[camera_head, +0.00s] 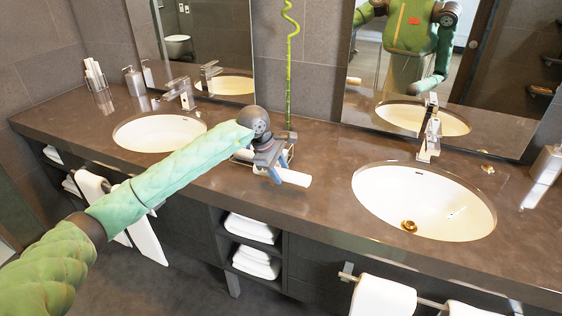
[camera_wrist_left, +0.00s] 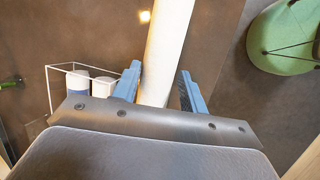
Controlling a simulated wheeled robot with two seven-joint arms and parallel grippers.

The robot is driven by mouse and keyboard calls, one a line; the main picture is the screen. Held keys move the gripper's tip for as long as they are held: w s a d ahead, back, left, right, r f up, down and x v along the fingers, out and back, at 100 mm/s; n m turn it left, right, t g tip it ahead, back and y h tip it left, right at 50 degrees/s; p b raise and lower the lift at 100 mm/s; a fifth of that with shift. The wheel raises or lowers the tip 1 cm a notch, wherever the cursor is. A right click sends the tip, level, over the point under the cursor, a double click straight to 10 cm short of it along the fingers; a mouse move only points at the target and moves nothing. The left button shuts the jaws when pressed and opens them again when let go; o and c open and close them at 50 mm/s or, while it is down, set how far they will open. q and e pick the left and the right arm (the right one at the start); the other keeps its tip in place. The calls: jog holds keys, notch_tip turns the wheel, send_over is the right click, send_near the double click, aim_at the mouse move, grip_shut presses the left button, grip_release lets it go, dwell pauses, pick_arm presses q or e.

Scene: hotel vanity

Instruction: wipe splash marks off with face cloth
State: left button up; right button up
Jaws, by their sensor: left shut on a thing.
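My left gripper (camera_head: 277,176) is over the counter between the two sinks, shut on a white rolled face cloth (camera_head: 296,179). In the left wrist view the cloth (camera_wrist_left: 168,48) runs between the blue fingers (camera_wrist_left: 158,88) and extends out beyond them. The right sink (camera_head: 385,207) is a white oval bowl with a brass drain. Small dark marks (camera_head: 456,213) show on its inner right side; I cannot tell for certain that they are splash marks. My right gripper is not in view.
A wire basket (camera_wrist_left: 50,82) with white containers stands beside the gripper. The left sink (camera_head: 158,134), faucets (camera_head: 430,135), a green stalk (camera_head: 289,75) and a soap dispenser (camera_head: 544,163) stand along the counter. Towels (camera_head: 383,298) hang in front. The counter between gripper and right sink is clear.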

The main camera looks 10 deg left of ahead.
pick_arm(q)
jog(key=shift+w+a+r, duration=0.1)
jog(key=shift+a+r, duration=0.1)
jog(key=shift+r, duration=1)
jog(key=shift+d+r, duration=0.1)
jog(key=shift+r, duration=0.7)
